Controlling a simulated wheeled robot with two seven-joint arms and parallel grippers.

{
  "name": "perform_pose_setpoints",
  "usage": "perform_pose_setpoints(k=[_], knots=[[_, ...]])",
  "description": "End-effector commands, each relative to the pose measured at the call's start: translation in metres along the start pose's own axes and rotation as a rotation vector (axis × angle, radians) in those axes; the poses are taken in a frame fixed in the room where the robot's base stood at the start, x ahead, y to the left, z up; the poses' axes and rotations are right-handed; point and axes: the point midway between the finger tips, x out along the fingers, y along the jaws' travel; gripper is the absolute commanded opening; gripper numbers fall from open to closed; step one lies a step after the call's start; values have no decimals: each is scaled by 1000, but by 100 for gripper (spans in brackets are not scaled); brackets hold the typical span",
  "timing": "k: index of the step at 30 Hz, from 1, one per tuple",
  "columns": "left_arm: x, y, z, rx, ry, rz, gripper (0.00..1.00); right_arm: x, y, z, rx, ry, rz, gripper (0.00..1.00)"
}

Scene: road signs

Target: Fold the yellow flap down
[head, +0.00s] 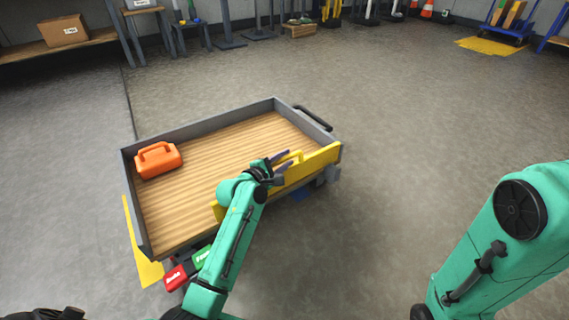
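The yellow flap (318,161) stands upright along the near right side of a grey cart with a wooden deck (215,165). It has a raised yellow handle (297,155) on its top edge. My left gripper (290,160) is at this handle, with its two dark fingers spread apart and part of the handle showing between them. I cannot tell whether the fingers touch it. My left forearm hides part of the flap's left half. My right arm is at the right, and its gripper is out of view.
An orange case (158,159) sits on the deck's left end. A black handle (313,118) sticks out from the cart's far right end. Red (176,277) and green (202,256) labelled items are low beside my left arm. Floor right of the cart is clear.

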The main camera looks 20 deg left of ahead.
Motion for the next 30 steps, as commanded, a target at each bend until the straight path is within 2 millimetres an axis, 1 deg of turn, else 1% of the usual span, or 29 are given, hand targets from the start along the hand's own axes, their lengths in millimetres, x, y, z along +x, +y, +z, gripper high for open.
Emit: perform_pose_setpoints(k=[3,5,6,30], knots=[[0,0,0,0,0,0,32,1,0,0,0,0,0,50],[0,0,0,0,0,0,9,1,0,0,0,0,0,50],[-1,0,0,0,0,0,0,1,0,0,0,0,0,50],[-1,-1,0,-1,1,-2,0,0,0,0,0,0,0,50]])
